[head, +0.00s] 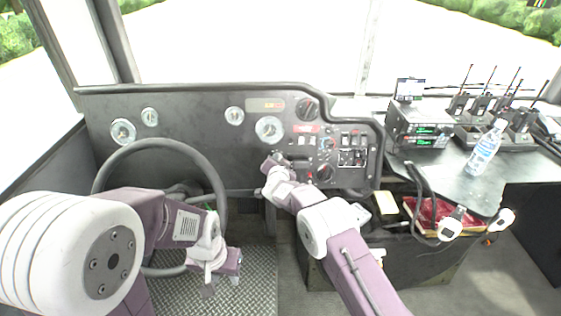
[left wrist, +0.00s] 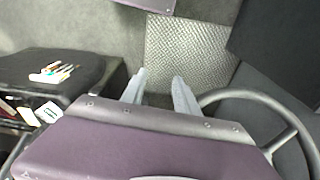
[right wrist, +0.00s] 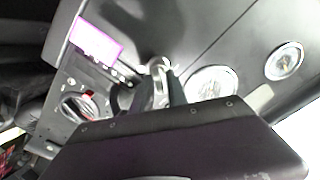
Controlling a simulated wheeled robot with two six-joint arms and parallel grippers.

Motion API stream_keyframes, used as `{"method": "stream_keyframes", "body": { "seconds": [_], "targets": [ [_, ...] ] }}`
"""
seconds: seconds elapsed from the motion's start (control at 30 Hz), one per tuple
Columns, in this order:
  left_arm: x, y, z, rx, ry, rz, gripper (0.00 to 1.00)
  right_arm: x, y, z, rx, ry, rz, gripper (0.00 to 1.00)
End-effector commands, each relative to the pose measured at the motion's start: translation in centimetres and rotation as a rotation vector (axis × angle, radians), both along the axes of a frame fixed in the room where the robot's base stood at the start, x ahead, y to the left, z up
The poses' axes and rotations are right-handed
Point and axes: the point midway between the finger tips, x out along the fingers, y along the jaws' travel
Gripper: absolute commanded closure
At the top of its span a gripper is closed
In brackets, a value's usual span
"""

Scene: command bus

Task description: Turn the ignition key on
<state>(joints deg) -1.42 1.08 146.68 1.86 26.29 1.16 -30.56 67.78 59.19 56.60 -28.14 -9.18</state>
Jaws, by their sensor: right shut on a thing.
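My right gripper (head: 274,157) is at the dark dashboard (head: 190,112), just below a round gauge and left of the switch panel. In the right wrist view its fingers (right wrist: 161,70) are close together against the panel, shut on the ignition key. The key itself is hidden between and behind the fingers, so its turned angle cannot be seen. My left gripper (head: 222,286) hangs low, right of the steering wheel (head: 152,146). In the left wrist view its two fingers (left wrist: 160,90) are apart with nothing between them, above the floor.
Switches and knobs (head: 325,172) sit close right of my right gripper. A radio unit (head: 420,128), several walkie-talkies and a water bottle (head: 484,150) stand on the right-hand table. Ribbed floor plate (head: 250,260) is clear.

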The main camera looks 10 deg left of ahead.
Motion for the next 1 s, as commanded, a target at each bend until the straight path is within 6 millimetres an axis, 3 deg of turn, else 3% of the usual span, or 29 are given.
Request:
{"method": "stream_keyframes", "body": {
  "seconds": [0.23, 0.27, 0.3, 0.67, 1.0],
  "targets": [
    [0.0, 0.0, 0.0, 0.0, 0.0, 0.0, 0.64, 0.0, 0.0, 0.0, 0.001, 0.001, -0.001, 1.0],
    [0.0, 0.0, 0.0, 0.0, 0.0, 0.0, 0.64, 0.0, 0.0, 0.0, 0.001, 0.001, -0.001, 0.73],
    [0.0, 0.0, 0.0, 0.0, 0.0, 0.0, 0.64, 0.0, 0.0, 0.0, 0.0, 0.001, -0.001, 0.71],
    [0.0, 0.0, 0.0, 0.0, 0.0, 0.0, 0.64, -0.2, 0.0, 0.1, -0.001, -0.001, 0.0, 0.71],
    [0.0, 0.0, 0.1, 0.0, 0.0, 0.0, 0.64, -4.4, -0.4, 1.6, -0.003, -0.001, 0.002, 0.71]
  ]
}}
